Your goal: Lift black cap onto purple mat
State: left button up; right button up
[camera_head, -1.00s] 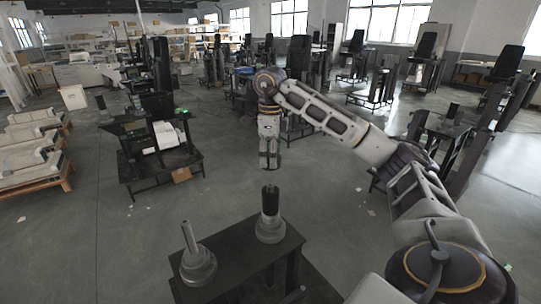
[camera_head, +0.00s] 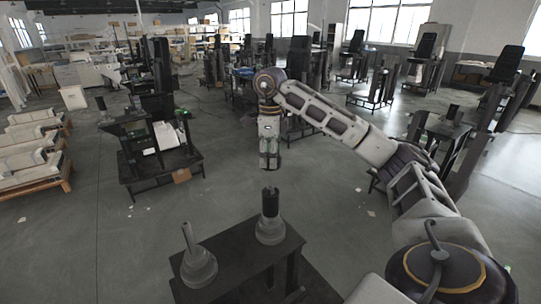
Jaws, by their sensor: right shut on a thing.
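My right gripper (camera_head: 270,160) hangs pointing down near the picture's middle. It is shut on a small dark thing between its fingertips; I cannot tell whether this is the black cap. Below it in the picture, a black cylinder (camera_head: 270,202) stands upright on a round grey base (camera_head: 270,232) on a dark table (camera_head: 238,262). A gap of floor shows between fingertips and cylinder. To its left, a thin grey post (camera_head: 189,240) rises from a second grey base (camera_head: 199,268). I cannot make out a purple mat. My left gripper is not in view.
A dark workbench (camera_head: 160,170) with a white item (camera_head: 167,135) stands at the left behind. Pallets with pale parts (camera_head: 30,165) lie at the far left. Open floor (camera_head: 100,250) surrounds the near table. More dark columns stand behind.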

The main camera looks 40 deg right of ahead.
jog(key=shift+r+p, duration=0.45)
dwell(0.8)
jog(key=shift+r+p, duration=1.15)
jog(key=shift+p, duration=0.05)
jog(key=shift+r+p, duration=0.4)
jog(key=shift+r, duration=0.8)
